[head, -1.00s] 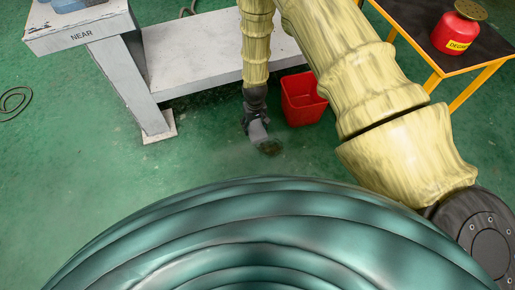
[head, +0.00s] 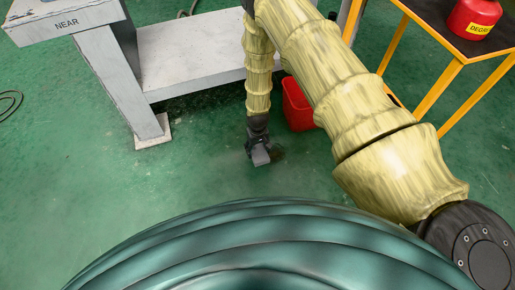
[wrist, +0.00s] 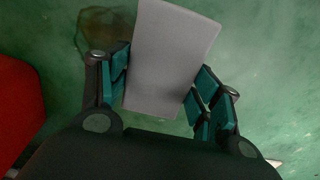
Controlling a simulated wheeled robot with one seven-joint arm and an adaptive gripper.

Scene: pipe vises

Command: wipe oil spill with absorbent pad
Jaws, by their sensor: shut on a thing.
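My gripper (wrist: 157,88) is shut on a flat light grey absorbent pad (wrist: 170,55), held between its teal-padded fingers. In the head view my gripper (head: 258,143) points down close to the green floor, with the pad (head: 261,157) at its tip. The oil spill (wrist: 103,35) is a dark brownish patch at the upper left of the wrist view, partly behind the pad's edge. It also shows in the head view (head: 278,154) as a small dark patch just right of the pad. I cannot tell whether the pad touches the floor.
A red bin (head: 297,107) stands right behind my gripper. A grey bench (head: 190,55) marked NEAR is at the back left. An orange-framed table (head: 437,100) with a red degreaser can (head: 473,17) is at the right. Floor to the left is mostly clear.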

